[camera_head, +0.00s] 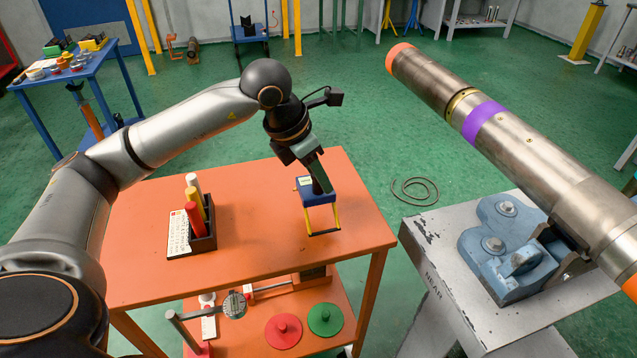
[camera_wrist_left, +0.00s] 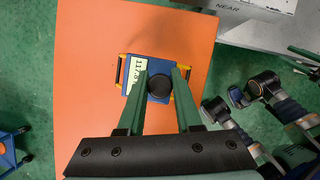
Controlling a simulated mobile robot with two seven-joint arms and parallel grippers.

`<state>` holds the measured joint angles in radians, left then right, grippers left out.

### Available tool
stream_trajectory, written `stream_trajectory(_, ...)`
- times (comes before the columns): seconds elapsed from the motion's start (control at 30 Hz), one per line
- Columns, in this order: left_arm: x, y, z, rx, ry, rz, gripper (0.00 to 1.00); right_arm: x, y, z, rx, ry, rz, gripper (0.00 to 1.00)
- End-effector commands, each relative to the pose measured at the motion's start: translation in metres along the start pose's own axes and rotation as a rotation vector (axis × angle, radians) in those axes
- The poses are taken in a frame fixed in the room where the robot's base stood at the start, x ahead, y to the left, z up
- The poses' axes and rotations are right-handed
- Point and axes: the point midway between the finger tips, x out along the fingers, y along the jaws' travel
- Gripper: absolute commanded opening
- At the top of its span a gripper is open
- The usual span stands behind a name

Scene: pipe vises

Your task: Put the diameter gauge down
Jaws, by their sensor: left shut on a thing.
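The diameter gauge (camera_head: 313,192) has a blue body, a pale display and yellow legs. My left gripper (camera_head: 319,180) is above it, shut on its black knob. In the left wrist view the gauge (camera_wrist_left: 148,66) shows its display and the knob (camera_wrist_left: 159,86) between the green fingers. The gauge is upright over the right part of the orange table (camera_head: 262,185). I cannot tell whether its legs touch the tabletop.
A holder with red, yellow and white markers (camera_head: 203,236) stands left on the table, by a white card (camera_head: 179,233). The tabletop between is clear. Right of the table, a blue vise (camera_head: 515,250) bears a long steel pipe (camera_head: 530,155) with a purple band.

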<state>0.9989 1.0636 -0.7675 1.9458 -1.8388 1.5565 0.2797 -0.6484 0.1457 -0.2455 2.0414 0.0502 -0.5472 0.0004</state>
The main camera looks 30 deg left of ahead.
Motion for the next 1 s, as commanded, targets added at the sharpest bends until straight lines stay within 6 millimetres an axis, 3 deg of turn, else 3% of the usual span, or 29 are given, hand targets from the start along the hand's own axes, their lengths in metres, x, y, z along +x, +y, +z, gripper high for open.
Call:
stream_trajectory(0.13, 0.013, 0.000, -0.006, 0.000, -0.002, 0.002, 0.00, 0.001, 0.001, 0.001, -0.001, 0.001, 0.001, 0.50)
stream_trajectory(0.5, 0.018, 0.000, -0.007, 0.000, -0.004, 0.001, 0.00, 0.003, 0.002, 0.002, -0.001, 0.003, 0.002, 0.50)
stream_trajectory(0.53, 0.018, 0.000, -0.007, -0.001, 0.000, 0.001, 0.36, 0.003, 0.002, 0.001, -0.001, 0.003, 0.003, 0.50)
stream_trajectory(0.77, 0.017, -0.001, -0.007, -0.001, 0.000, 0.000, 0.62, 0.002, 0.002, 0.000, -0.001, 0.004, 0.003, 0.50)
stream_trajectory(1.0, 0.017, -0.001, -0.007, -0.001, 0.000, 0.000, 0.64, 0.002, 0.002, 0.000, -0.001, 0.004, 0.003, 0.50)
